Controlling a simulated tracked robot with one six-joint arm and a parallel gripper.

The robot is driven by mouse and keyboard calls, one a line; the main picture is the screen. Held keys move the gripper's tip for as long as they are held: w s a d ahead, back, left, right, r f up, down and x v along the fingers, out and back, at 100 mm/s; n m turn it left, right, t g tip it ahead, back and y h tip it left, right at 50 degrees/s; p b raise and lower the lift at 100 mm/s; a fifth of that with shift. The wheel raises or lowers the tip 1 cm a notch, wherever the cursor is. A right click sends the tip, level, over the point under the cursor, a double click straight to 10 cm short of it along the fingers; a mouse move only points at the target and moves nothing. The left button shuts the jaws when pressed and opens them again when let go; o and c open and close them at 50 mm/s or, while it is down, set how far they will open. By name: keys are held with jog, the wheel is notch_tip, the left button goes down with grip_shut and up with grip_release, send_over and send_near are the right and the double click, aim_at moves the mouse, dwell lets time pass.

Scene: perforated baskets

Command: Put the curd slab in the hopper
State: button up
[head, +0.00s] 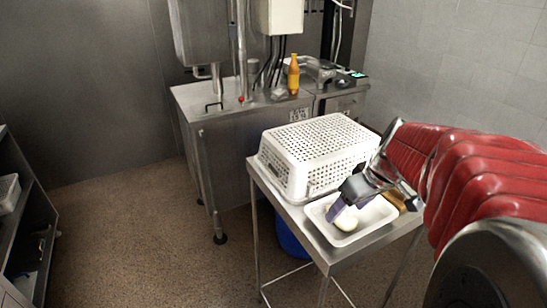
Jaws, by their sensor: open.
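A pale, rounded piece that looks like the curd slab (346,222) lies in a shallow white tray (318,213) on the small steel table. My gripper (347,207) reaches in from the right, tilted down over the tray. Its purple-tipped jaws are open, right at the slab, and partly cover it. I cannot tell whether they touch it. A steel machine (230,135) with a boxy upper part (198,32) stands behind. I cannot tell which part, if any, is the hopper.
An upturned white perforated basket (318,150) sits on the steel table (277,197) close behind the tray. An orange bottle (293,76) stands on the machine top. A blue bin (290,238) is under the table. Floor at left is clear up to a dark shelf (28,215).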

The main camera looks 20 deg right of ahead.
aim_at(344, 214)
jog(key=shift+x, duration=1.3)
jog(key=shift+c, duration=0.5)
jog(key=c, duration=1.2)
jog(key=shift+r, duration=0.15)
notch_tip(344, 214, up, 10)
jog(key=shift+f, duration=0.1)
